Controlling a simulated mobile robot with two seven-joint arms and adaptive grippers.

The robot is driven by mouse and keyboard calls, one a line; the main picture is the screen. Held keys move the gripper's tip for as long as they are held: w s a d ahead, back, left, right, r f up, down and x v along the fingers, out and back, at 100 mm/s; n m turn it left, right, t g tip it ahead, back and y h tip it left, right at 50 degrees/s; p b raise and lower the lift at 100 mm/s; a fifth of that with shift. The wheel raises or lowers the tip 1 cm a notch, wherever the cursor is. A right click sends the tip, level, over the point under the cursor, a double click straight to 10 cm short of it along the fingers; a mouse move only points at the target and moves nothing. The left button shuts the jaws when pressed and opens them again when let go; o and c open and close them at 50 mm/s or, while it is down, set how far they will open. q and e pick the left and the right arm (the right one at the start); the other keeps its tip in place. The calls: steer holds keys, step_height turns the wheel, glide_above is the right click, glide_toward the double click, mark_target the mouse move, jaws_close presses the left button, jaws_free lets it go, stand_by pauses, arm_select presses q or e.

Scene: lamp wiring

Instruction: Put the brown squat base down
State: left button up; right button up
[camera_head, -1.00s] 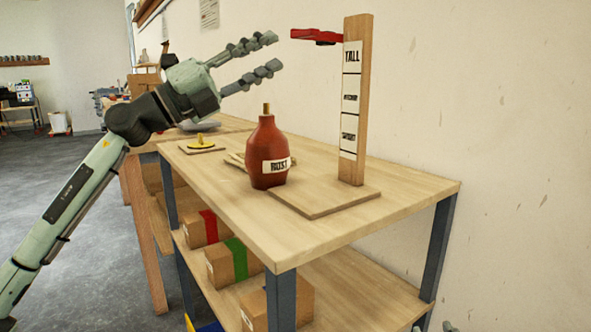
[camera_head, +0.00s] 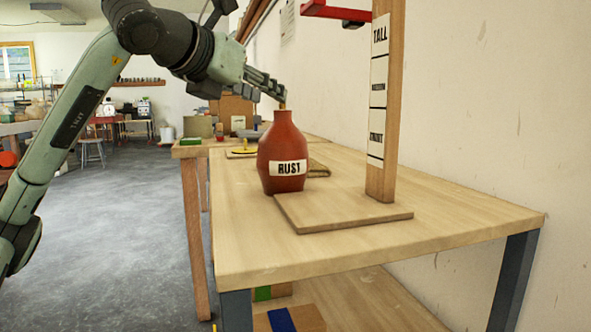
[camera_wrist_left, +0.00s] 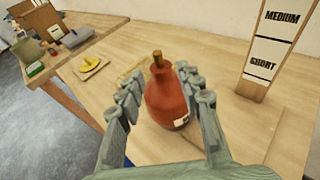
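A reddish-brown, bottle-shaped base labelled RUST (camera_head: 284,146) stands upright on the wooden table (camera_head: 470,219), with a short peg on top. It also shows in the left wrist view (camera_wrist_left: 168,98). My left gripper (camera_head: 282,92) is at the height of its neck top in the head view. In the left wrist view its two fingers (camera_wrist_left: 164,100) are spread, one on each side of the base. Contact is not clear. No separate brown squat base can be made out. My right gripper is not in view.
A height gauge post (camera_head: 383,110) with TALL and lower labels rises from a flat board (camera_head: 335,212) beside the base. A red arm (camera_head: 337,14) sticks out from its top. A yellow piece (camera_head: 243,150) lies behind. The table's front right is clear.

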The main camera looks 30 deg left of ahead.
arm_select(q)
steer(key=x, duration=0.7)
steer(key=shift+w+a+r, duration=0.15)
steer(key=shift+r, duration=0.15)
steer(key=shift+c, duration=0.5)
jaws_close()
steer(key=shift+r, duration=0.15)
